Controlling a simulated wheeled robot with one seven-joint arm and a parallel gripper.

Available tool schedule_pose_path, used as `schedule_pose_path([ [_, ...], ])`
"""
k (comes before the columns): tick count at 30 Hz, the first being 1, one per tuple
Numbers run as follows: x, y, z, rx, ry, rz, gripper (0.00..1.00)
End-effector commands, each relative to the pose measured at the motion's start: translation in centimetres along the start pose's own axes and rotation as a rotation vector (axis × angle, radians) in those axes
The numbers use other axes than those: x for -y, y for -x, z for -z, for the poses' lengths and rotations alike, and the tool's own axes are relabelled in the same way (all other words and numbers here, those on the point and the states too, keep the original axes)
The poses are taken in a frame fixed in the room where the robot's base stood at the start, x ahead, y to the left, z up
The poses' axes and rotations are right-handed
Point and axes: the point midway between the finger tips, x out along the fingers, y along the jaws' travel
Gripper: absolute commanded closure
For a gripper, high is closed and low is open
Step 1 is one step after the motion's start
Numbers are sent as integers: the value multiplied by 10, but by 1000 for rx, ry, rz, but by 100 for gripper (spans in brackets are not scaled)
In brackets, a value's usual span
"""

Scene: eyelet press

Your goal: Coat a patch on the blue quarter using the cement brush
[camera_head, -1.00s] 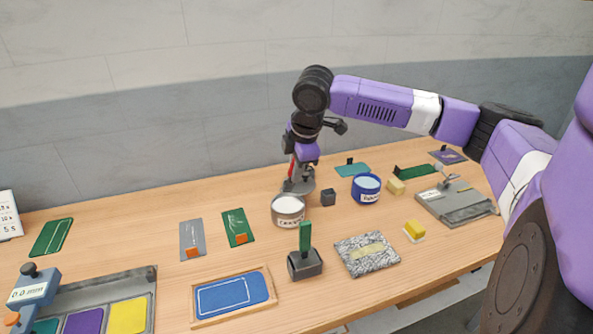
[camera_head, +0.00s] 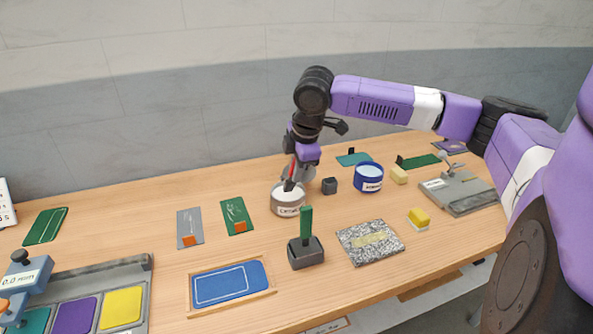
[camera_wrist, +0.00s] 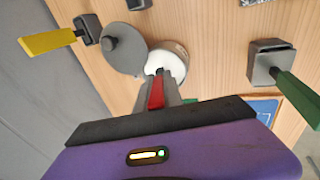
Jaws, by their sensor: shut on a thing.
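My gripper (camera_head: 292,181) is shut on the red-handled cement brush (camera_wrist: 157,92). The brush points down into the grey cement pot (camera_head: 288,207), whose white contents show in the wrist view (camera_wrist: 172,62). The bristles are hidden, so I cannot tell how deep they are. A round grey lid (camera_wrist: 123,52) with a knob shows beside the pot in the wrist view. The blue quarter (camera_head: 230,284) lies in a wooden frame at the front, left of and nearer than the pot. Its corner also shows in the wrist view (camera_wrist: 264,107).
A green-handled tool stands in a dark holder (camera_head: 306,254) in front of the pot. A yellow-handled tool (camera_wrist: 48,41) shows in the wrist view. A blue pot (camera_head: 369,180), a speckled slab (camera_head: 350,249) and a small dark block (camera_head: 329,186) stand to the right.

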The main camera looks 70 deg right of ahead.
Motion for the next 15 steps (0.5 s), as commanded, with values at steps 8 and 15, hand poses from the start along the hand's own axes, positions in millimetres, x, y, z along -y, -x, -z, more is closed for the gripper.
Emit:
schedule_pose_path([
  [8,0,0,0,0,0,0,100],
  [15,1,-3,0,0,0,0,100],
])
